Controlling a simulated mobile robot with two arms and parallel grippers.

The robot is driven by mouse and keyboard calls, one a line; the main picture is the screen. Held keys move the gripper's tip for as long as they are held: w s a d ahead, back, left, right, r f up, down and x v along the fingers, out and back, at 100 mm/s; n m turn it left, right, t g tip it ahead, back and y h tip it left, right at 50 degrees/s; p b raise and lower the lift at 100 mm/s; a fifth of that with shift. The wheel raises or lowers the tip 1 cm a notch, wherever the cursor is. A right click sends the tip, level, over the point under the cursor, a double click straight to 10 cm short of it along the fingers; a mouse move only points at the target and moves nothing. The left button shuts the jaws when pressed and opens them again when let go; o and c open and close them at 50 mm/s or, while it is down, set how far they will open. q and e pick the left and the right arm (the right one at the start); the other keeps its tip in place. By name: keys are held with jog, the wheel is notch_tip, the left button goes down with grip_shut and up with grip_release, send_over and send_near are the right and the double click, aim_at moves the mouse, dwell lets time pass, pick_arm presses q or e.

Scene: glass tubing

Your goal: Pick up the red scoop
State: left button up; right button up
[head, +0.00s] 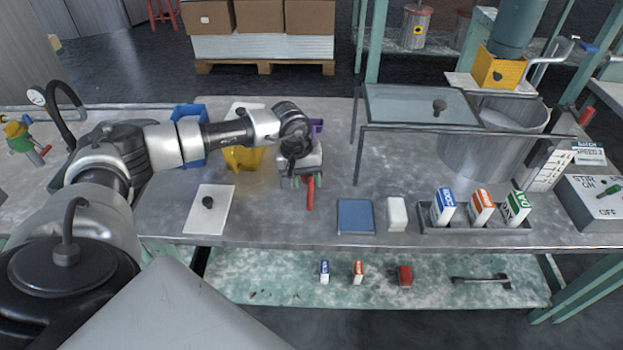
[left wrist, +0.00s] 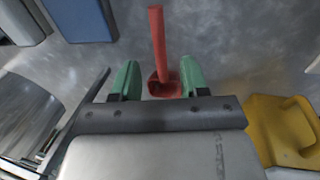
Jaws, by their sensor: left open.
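The red scoop (head: 310,195) lies on the metal bench with its handle toward the front edge. Its upper part is hidden under my left gripper in the head view. In the left wrist view the red scoop (left wrist: 157,38) shows its handle pointing up the picture and its bowl between the green fingertips. My left gripper (head: 302,182) points down over the scoop's bowl end. It is open, with a finger on each side and a gap to the bowl, as the left wrist view (left wrist: 160,80) shows. I cannot tell its exact height above the bench. My right gripper is not in view.
A blue pad (head: 355,216), a white block (head: 397,214) and a rack (head: 475,229) of labelled packs are right. A raised glass-topped stand (head: 420,108) is behind right.

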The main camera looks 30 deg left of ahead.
aim_at(310, 191)
pick_arm(q)
jog(key=f, duration=0.5)
jog(key=shift+w+d, duration=0.25)
jog(key=shift+d, duration=0.15)
jog(key=shift+c, duration=0.2)
grip_shut()
